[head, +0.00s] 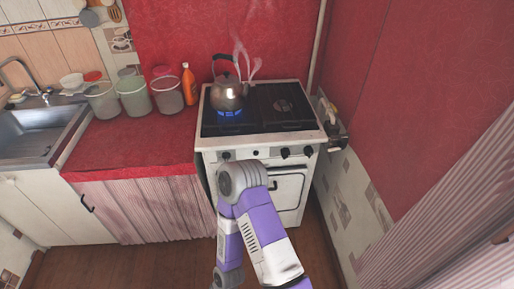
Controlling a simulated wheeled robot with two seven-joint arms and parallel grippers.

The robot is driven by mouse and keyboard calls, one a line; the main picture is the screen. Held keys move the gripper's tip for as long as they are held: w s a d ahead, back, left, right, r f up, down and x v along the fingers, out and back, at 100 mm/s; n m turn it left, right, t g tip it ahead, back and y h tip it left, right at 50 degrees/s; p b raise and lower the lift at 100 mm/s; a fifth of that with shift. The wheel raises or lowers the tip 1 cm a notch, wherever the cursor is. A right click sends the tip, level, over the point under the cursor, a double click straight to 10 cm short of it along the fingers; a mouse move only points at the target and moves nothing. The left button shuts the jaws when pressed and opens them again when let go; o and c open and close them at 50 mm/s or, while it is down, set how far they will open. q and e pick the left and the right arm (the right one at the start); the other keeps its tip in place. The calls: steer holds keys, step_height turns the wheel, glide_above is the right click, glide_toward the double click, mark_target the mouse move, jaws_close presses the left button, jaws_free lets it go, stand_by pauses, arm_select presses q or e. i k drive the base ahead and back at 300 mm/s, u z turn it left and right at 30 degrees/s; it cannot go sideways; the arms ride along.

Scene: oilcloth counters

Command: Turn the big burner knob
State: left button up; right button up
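A white stove (310,138) with a black top stands in the middle of the head view. I cannot tell which is the big burner knob. A steel kettle (228,93) stands on the left side of the stove top, over a blue flame (230,113), with steam rising. One purple and white arm of mine bends in front of the stove, covering part of its front. Neither gripper shows.
A red-covered counter (125,148) left of the stove holds several clear containers (134,97) and an orange bottle (189,85). A sink (35,135) is at far left. A red wall stands close on the right. A bare burner (283,105) is right of the kettle.

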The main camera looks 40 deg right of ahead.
mark_target(285, 153)
steer(key=z, duration=0.45)
steer(key=i, duration=0.9)
steer(key=z, duration=0.9)
